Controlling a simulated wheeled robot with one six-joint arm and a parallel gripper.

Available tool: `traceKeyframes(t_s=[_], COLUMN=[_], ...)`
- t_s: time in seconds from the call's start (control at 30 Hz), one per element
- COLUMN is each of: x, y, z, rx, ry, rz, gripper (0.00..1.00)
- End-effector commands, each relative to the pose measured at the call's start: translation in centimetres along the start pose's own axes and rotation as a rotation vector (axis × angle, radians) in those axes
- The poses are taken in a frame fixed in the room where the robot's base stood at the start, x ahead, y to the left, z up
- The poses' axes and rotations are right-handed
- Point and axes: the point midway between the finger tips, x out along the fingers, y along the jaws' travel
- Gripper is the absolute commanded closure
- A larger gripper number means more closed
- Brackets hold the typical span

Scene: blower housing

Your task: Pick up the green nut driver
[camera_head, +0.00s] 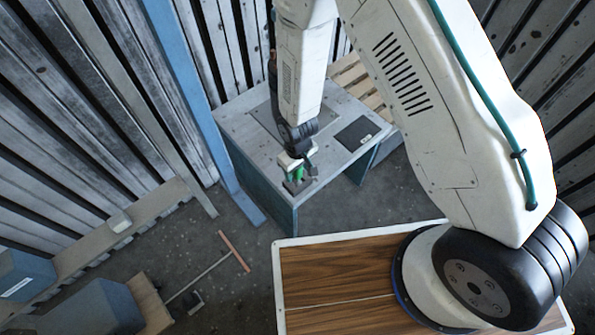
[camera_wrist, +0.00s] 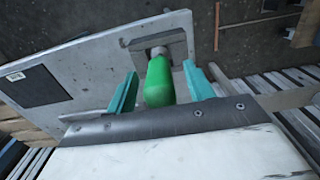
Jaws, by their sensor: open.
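The green nut driver (camera_wrist: 159,82) stands in a dark grey square holder (camera_wrist: 178,44) near the edge of a grey table (camera_wrist: 85,60). In the wrist view its green handle points toward my gripper (camera_wrist: 162,88). The two teal fingers are apart, one on each side of the handle, with visible gaps. In the head view my gripper (camera_head: 297,168) is over the table corner, and a bit of the green handle (camera_head: 299,173) shows beneath it. The driver's lower part is mostly hidden by its handle.
A black square pad with a white label (camera_head: 357,134) lies on the table's right part. A wooden pallet (camera_head: 355,77) stands behind the table. A red-headed broom (camera_head: 235,251) and grey boxes (camera_head: 92,308) are on the floor at left. Slatted walls enclose the area.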

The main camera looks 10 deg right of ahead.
Motion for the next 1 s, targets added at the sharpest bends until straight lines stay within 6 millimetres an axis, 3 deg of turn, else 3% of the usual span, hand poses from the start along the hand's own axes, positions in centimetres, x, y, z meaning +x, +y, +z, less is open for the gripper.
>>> traceKeyframes(t_s=[0.07,0.2,0.27,0.63,0.93,1.0], x=[0.0,0.0,0.0,-0.4,-3.9,-3.8], y=[0.0,0.0,0.0,0.0,0.0,-0.9], z=[0.0,0.0,0.0,0.0,-0.1,1.5], rx=[0.000,0.000,0.000,0.000,0.000,-0.003], ry=[0.000,0.000,0.000,0.000,0.003,-0.003], rz=[0.000,0.000,0.000,0.000,0.001,0.000], gripper=[0.47,0.86,1.00,1.00,1.00,1.00])
